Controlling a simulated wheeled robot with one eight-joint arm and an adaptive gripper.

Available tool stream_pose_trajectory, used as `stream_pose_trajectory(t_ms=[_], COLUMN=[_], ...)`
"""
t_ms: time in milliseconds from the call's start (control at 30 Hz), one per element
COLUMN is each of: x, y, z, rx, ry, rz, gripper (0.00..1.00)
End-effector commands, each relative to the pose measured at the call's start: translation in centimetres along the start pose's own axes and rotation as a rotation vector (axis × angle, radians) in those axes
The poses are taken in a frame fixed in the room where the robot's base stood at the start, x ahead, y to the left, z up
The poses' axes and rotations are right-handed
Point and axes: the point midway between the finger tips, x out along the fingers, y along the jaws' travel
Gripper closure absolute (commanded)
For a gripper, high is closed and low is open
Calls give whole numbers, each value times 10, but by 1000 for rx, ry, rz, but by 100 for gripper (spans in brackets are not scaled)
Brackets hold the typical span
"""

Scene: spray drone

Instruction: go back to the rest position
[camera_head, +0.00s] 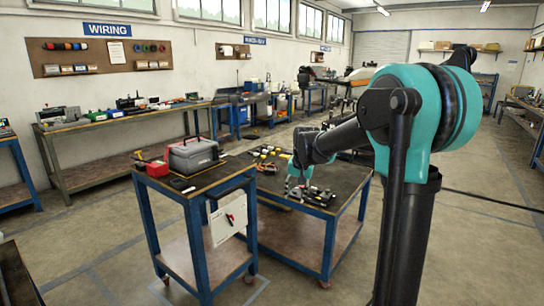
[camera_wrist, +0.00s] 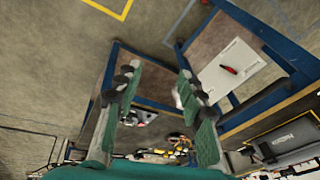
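My arm (camera_head: 345,140) reaches from the right over the dark-topped blue workbench (camera_head: 335,185). My gripper (camera_wrist: 158,72) shows in the wrist view with its two green-padded fingers spread apart. It is open, and nothing is clearly held. In the head view the gripper (camera_head: 302,172) is small and partly hidden against the bench. Black and white parts (camera_head: 312,195) lie on the bench top below it. In the wrist view, small parts (camera_wrist: 145,115) show between and beneath the fingers.
A taller blue cart (camera_head: 196,215) stands left of the bench, bearing a grey toolbox (camera_head: 193,153) and red and yellow tools. A white panel with a red item (camera_head: 229,218) hangs on its side. Wall benches (camera_head: 110,130) line the left. The floor in front (camera_head: 110,265) is clear.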

Motion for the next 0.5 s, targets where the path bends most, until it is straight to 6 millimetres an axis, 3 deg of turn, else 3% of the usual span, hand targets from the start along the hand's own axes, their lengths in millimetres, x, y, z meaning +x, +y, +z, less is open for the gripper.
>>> stream_pose_trajectory(t_ms=[33,200,500], x=[0,8,35], y=[20,80,167], z=[21,91,224], rx=[-17,-97,-231], ry=[10,43,94], rz=[4,20,54], gripper=[61,61,61])
